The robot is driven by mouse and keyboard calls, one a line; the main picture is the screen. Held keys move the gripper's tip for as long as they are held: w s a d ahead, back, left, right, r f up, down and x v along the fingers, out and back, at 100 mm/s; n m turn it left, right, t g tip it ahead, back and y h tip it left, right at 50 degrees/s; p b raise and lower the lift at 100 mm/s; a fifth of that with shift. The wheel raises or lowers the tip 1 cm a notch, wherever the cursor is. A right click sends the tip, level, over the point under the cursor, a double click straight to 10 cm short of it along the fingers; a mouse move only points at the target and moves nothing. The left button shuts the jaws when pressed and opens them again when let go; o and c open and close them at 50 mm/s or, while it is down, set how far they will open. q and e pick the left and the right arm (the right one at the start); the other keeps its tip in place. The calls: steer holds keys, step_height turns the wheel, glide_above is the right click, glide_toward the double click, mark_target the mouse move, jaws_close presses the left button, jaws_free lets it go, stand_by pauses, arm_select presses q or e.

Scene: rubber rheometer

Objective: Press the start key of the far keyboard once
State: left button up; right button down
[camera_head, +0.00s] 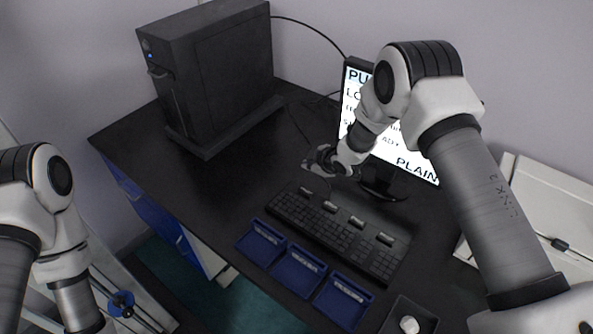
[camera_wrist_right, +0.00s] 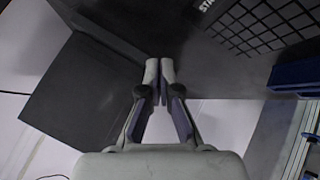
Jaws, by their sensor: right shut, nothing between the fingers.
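A black keyboard (camera_head: 335,232) lies on the dark desk in front of the monitor, with several raised, labelled keys along its back edge. The left-most raised key (camera_head: 305,192) is closest to my right gripper (camera_head: 312,166); its label is too small to read in the head view. In the right wrist view, the keyboard (camera_wrist_right: 258,28) is at the upper right, with a label beginning "STA" (camera_wrist_right: 206,4) cut off by the top edge. My right gripper shows there too (camera_wrist_right: 160,66), shut and empty, with its fingertips apart from the keyboard. My left gripper is out of view.
A black computer tower (camera_head: 205,75) stands at the back left. A lit monitor (camera_head: 415,160) is partly hidden behind my right arm. Blue trays (camera_head: 262,243) line the desk in front of the keyboard. The desk left of the keyboard (camera_head: 215,185) is clear.

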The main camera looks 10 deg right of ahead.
mark_target(307, 192)
steer(key=shift+s+a+f+b, duration=0.1)
steer(key=shift+a+f+b, duration=0.1)
steer(key=shift+f+b, duration=0.75)
step_height(307, 192, down, 6)
steer(key=b, duration=0.4)
steer(key=shift+s+a+r, duration=0.1)
steer(key=shift+a+r, duration=0.05)
steer(key=shift+r, duration=0.05)
steer(key=shift+f, duration=0.25)
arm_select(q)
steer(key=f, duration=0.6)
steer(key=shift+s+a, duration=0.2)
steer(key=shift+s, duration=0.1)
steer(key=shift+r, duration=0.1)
arm_select(e)
steer(key=shift+r, duration=0.15)
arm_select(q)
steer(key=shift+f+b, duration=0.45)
arm_select(e)
steer(key=shift+f, duration=0.5)
